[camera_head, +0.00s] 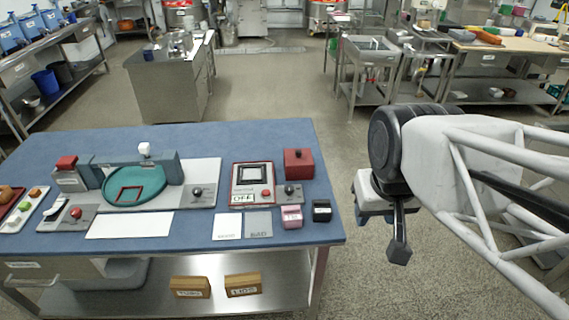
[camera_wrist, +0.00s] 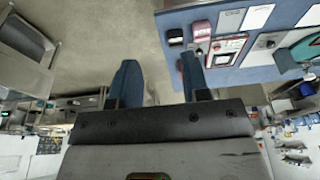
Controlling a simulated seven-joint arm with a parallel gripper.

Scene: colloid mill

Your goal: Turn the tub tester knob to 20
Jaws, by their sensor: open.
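A red-framed panel device (camera_head: 238,180) with a dark screen and a white label reading "OFF" sits on the blue table. A dark knob (camera_head: 290,190) on a grey plate adjoins its right side. Another dark knob (camera_head: 197,191) is on the pale base of the machine with the green bowl (camera_head: 135,185). I cannot read which is the tub tester, nor either dial setting. My gripper (camera_head: 380,232) is open and empty, right of the table and apart from both knobs. In the wrist view its fingers (camera_wrist: 160,78) are spread, with the red-framed device (camera_wrist: 228,46) beyond, upper right.
A red box (camera_head: 298,163) stands behind the right knob. A pink block (camera_head: 291,216) and a black block (camera_head: 321,210) stand before it, near the edge of the blue table (camera_head: 230,138). Two wooden blocks (camera_head: 243,285) lie on the lower shelf. Floor is clear beneath my gripper.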

